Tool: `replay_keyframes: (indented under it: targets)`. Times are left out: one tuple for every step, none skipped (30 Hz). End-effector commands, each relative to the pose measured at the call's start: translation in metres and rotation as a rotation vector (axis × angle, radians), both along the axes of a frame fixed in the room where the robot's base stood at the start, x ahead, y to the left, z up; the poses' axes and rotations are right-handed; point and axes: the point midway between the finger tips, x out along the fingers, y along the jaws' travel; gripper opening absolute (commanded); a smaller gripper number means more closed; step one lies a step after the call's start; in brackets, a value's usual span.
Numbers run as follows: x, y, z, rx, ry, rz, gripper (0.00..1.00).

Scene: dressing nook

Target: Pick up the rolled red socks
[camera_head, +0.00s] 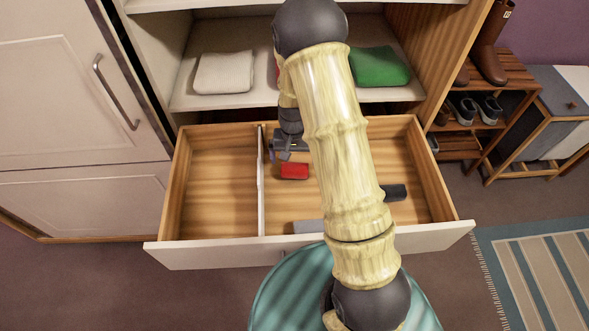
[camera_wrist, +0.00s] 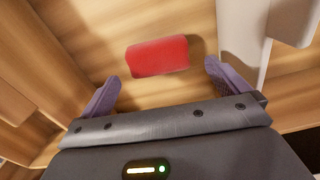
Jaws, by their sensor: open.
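The rolled red socks (camera_head: 294,171) lie on the wooden floor of the open drawer (camera_head: 213,200), in its right compartment near the divider. In the wrist view the red socks (camera_wrist: 157,56) lie ahead of my gripper, a little beyond the fingertips and between their lines. My gripper (camera_head: 283,156) is over the drawer, just behind the socks in the head view. In the wrist view my gripper (camera_wrist: 162,80) is open, with its two purple fingers apart and nothing between them.
A thin divider (camera_head: 261,190) splits the drawer; its left compartment is empty. A dark roll (camera_head: 394,192) and a grey roll (camera_head: 308,226) share the right compartment. Above is a shelf with a folded white cloth (camera_head: 224,73) and a green one (camera_head: 379,67). My arm hides part of the drawer.

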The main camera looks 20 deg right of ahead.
Motion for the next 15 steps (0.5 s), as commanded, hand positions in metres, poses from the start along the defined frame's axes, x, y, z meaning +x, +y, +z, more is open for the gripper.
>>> replay_keyframes:
  targets:
    - [0.0, 0.0, 0.0, 0.0, -0.001, 0.0, 1.0]
    - [0.0, 0.0, 0.0, 0.0, -0.001, 0.0, 1.0]
    - [0.0, 0.0, 0.0, 0.0, -0.001, 0.0, 1.0]
    - [0.0, 0.0, 0.0, 0.0, -0.001, 0.0, 1.0]
    - [0.0, 0.0, 0.0, 0.0, -0.001, 0.0, 1.0]
    - [0.0, 0.0, 0.0, 0.0, -0.001, 0.0, 1.0]
    - [0.0, 0.0, 0.0, 0.0, 0.0, 0.0, 1.0]
    - [0.0, 0.0, 0.0, 0.0, 0.0, 0.0, 1.0]
    - [0.0, 0.0, -0.002, 0.0, 0.001, 0.0, 1.0]
    - [-0.001, 0.0, -0.004, 0.001, 0.002, 0.0, 1.0]
    - [-0.002, 0.0, -0.007, 0.0, 0.003, -0.001, 1.0]
    - [-0.003, -0.001, -0.011, 0.0, 0.004, -0.001, 1.0]
    - [-0.003, -0.001, -0.015, 0.0, 0.004, -0.001, 1.0]
    - [-0.004, -0.001, -0.02, 0.0, 0.004, -0.001, 1.0]
    - [-0.005, -0.001, -0.026, 0.001, 0.005, -0.002, 1.0]
